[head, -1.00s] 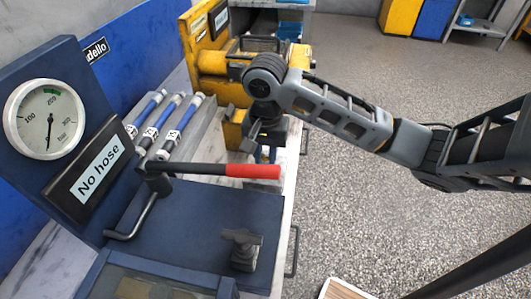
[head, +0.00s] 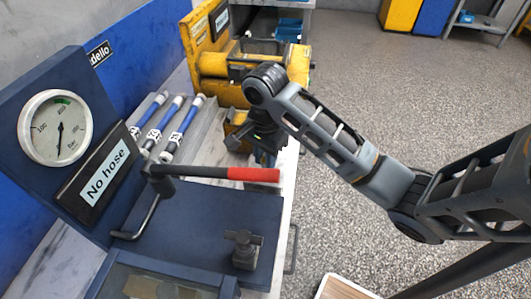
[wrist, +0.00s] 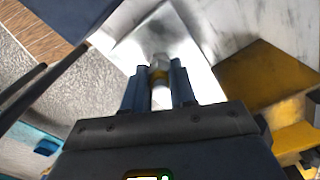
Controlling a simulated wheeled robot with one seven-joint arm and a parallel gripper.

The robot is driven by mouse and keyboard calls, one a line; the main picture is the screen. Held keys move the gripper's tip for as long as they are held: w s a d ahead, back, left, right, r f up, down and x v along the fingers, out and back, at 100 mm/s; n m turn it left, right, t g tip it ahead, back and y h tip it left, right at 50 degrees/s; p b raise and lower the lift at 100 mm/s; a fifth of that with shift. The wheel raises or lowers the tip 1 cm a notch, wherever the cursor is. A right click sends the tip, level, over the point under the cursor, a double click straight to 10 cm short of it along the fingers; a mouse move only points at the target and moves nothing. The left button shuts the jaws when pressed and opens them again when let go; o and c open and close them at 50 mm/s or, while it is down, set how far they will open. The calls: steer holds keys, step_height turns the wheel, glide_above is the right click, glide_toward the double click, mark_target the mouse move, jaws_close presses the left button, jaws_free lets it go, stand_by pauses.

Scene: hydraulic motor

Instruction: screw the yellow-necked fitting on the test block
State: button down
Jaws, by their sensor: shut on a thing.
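My gripper (wrist: 160,88) is shut on the yellow-necked fitting (wrist: 159,72). In the wrist view the fitting has pale metal ends and a yellow band, and sits upright between my two blue fingers. Its far end lies in front of a bright pale surface; I cannot tell whether it touches anything. In the head view my gripper (head: 264,150) is beside a small yellow block (head: 236,134) at the bench edge, and its fingers and the fitting are mostly hidden. I cannot tell for certain whether that block is the test block.
Blue hoses (head: 180,130) lie on a grey rack left of my gripper. A yellow machine (head: 215,63) stands behind it. A red-tipped lever (head: 250,174), a dark post (head: 245,250) and a gauge (head: 55,127) are on the blue bench. The floor at right is mostly clear.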

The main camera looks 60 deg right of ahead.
stand_by(0.3)
steer(key=m+p, duration=0.2)
steer(key=m, duration=0.1)
steer(key=shift+a, duration=0.2)
steer(key=c, duration=1.4)
jaws_free()
steer(key=shift+d+f+m, duration=0.1)
steer(key=shift+m, duration=0.3)
steer(key=o, duration=0.4)
steer(key=shift+d, duration=0.1)
steer(key=shift+d, duration=0.1)
steer(key=shift+n, duration=0.3)
steer(key=n, duration=0.5)
steer(key=shift+n, duration=0.4)
steer(key=n, duration=0.4)
